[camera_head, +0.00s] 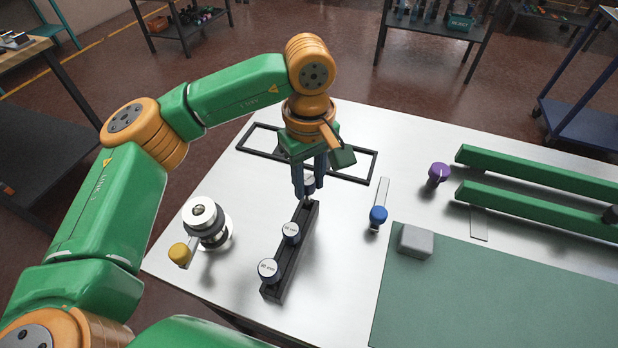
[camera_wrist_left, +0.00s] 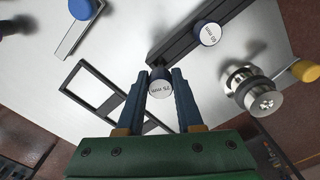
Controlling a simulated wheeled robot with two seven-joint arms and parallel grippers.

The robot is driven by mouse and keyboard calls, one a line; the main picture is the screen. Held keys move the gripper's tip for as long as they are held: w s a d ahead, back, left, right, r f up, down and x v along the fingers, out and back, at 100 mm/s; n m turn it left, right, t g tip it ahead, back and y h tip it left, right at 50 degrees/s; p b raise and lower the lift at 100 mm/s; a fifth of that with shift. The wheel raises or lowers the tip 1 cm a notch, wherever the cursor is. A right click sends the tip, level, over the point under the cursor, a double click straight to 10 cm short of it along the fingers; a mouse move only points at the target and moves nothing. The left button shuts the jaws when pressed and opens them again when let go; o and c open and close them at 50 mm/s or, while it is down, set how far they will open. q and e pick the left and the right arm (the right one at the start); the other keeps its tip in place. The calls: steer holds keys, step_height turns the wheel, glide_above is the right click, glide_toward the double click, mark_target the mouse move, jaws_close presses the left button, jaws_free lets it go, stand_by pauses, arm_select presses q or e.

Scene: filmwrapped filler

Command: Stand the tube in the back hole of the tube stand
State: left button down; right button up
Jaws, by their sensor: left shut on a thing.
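The tube stand (camera_head: 277,290) is a long dark bar on the white table, running from the front toward the back. My left gripper (camera_head: 307,192) points down at the stand's back end, shut on a tube (camera_head: 309,182) with a white labelled top. In the left wrist view the held tube (camera_wrist_left: 160,88) sits between both fingertips, at the end of the bar. Its lower end is hidden, so I cannot tell whether it is in the back hole. My right gripper is not in view.
A black open frame (camera_head: 364,166) lies behind the stand. A silver cylinder (camera_head: 205,220) and yellow knob (camera_head: 179,253) are to the left. A blue knob (camera_head: 378,214), purple knob (camera_head: 439,172), grey block (camera_head: 415,241) and green mat (camera_head: 490,300) are to the right.

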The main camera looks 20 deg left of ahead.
arm_select(q)
steer(key=shift+f+b, duration=0.95)
steer(key=shift+f, duration=0.2)
steer(key=shift+c, duration=2.4)
jaws_free()
steer(key=shift+r, duration=0.1)
